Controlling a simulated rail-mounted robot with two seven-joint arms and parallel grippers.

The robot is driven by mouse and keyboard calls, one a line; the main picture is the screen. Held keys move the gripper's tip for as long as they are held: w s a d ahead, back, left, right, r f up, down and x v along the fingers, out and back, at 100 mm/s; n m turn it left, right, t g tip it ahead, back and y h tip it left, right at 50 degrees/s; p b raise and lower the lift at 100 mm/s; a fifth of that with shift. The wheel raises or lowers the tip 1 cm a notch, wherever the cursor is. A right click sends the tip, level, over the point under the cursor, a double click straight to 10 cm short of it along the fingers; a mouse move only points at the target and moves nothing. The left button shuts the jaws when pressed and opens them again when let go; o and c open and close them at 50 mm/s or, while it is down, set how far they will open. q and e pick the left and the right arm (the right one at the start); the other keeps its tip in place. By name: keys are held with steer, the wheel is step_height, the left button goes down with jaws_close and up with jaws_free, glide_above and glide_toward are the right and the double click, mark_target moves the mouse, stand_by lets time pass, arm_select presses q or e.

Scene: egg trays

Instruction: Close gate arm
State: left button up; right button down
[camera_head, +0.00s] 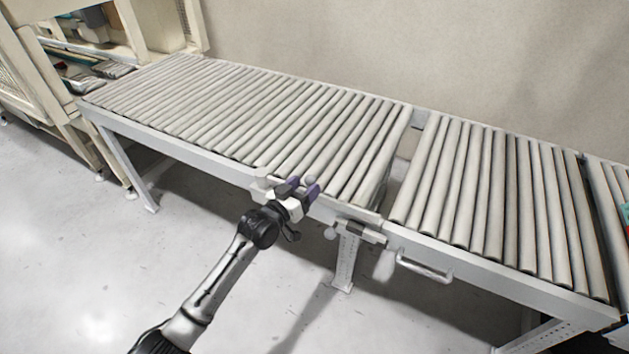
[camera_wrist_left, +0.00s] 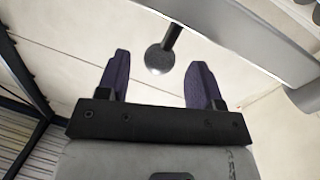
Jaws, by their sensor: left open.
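My left gripper (camera_head: 302,186) is at the front rail of the left roller conveyor (camera_head: 205,161), its purple fingers open. In the left wrist view, a round dark knob (camera_wrist_left: 160,59) on a short stem lies between the spread fingers (camera_wrist_left: 159,75), with room on both sides. A small pale knob (camera_head: 311,179) shows by the fingertips in the head view. A conveyor section with a front handle (camera_head: 424,269) stands to the right, across a narrow gap. I cannot tell for certain which part is the gate arm. My right gripper is not in view.
A latch-like bracket (camera_head: 360,231) sits on the front rail near the gap, right of my left gripper. A support leg (camera_head: 346,262) stands below. A cream machine frame (camera_head: 60,105) is at the far left. The floor in front is clear.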

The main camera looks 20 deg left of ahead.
mark_target(314, 177)
arm_select(q)
steer(key=shift+b+x, duration=0.7)
steer(key=shift+x, duration=1.75)
jaws_close()
